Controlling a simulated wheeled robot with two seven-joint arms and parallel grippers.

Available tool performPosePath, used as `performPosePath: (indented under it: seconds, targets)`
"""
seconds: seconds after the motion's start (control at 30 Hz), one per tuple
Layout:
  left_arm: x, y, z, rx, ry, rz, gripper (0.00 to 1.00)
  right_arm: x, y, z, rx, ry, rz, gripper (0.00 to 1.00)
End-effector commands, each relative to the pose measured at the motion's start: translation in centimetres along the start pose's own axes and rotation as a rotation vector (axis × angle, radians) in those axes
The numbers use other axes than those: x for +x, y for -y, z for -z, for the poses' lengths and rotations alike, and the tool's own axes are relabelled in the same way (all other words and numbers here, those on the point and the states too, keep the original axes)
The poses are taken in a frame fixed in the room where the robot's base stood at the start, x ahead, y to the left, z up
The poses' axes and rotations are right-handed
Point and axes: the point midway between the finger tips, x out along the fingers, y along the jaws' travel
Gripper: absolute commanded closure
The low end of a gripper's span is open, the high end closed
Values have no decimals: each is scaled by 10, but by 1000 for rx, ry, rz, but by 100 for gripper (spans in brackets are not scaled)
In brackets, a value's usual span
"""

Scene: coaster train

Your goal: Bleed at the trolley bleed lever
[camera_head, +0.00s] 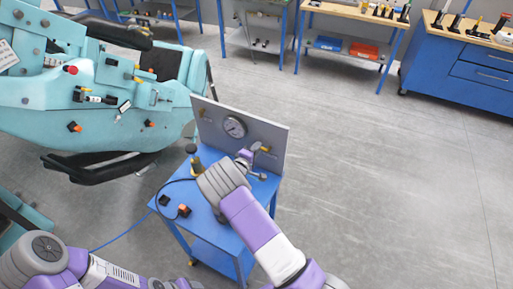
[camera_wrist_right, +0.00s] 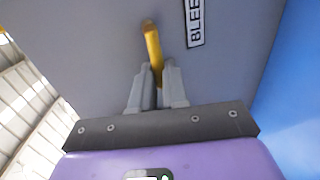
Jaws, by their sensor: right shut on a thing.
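The trolley (camera_head: 220,229) is blue, with an upright grey panel (camera_head: 274,137) at its back that carries a round gauge (camera_head: 235,127). In the right wrist view the yellow bleed lever (camera_wrist_right: 152,42) stands out against the grey panel beside a label reading "BLEE", cut off by the frame edge. My right gripper (camera_wrist_right: 158,85) is shut on the lower part of the lever, between its two grey fingers. In the head view my right gripper (camera_head: 247,158) is at the panel's lower right. My left arm is at the lower left, and its gripper is out of view.
A teal coaster car (camera_head: 110,95) with dark padded bars stands at the left, close to the trolley. A blue hose (camera_head: 122,234) runs from the trolley toward the lower left. Workbenches (camera_head: 350,14) line the back. The grey floor at the right is clear.

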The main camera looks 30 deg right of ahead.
Motion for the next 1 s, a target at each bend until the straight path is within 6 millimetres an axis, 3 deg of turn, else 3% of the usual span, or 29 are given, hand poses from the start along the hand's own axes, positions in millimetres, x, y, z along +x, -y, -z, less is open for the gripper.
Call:
performPosePath:
  seconds: [0.53,0.57,0.7,1.0]
  targets:
    - [-1,0,0,0,0,0,44,0,2,0,-29,5,1,100]
    - [-1,0,0,0,0,0,44,0,2,0,-29,5,1,84]
    - [-1,0,0,0,0,0,44,0,2,0,-28,5,1,63]
    - [0,0,0,0,0,0,44,-1,1,0,-26,5,0,61]
